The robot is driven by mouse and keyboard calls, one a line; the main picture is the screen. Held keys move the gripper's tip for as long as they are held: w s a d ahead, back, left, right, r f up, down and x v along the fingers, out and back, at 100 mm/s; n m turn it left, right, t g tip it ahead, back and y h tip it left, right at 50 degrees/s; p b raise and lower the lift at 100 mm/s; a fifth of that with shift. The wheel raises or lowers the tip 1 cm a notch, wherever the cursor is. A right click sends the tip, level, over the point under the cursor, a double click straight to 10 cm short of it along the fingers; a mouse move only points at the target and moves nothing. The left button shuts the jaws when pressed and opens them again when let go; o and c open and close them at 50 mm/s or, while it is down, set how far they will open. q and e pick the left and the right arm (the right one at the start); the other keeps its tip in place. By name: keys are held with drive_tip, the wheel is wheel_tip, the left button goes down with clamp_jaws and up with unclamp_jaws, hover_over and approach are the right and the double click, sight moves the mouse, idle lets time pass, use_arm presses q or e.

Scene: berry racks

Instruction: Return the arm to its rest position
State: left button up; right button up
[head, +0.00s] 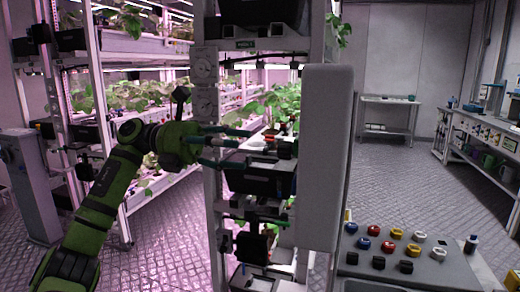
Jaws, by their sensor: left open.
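My left arm, green and black, comes in from the lower left and reaches up to the rack in the middle of the head view. My left gripper (248,141) is open, its two fingers pointing right in front of the rack. I see nothing between the fingers. Behind and below the fingers is a dark box (262,178) on the rack, with green plants (285,105) and some red behind. I cannot tell whether the fingers touch anything there. My right gripper is not in view.
A white rack post (211,215) stands close to the left gripper. A tall grey panel (327,160) is to its right. A grey panel with several colored knobs (388,246) is at lower right. Open floor (395,180) lies beyond; a bench (480,140) stands far right.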

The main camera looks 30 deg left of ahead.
use_arm(q)
drive_tip(key=shift+v, duration=1.1)
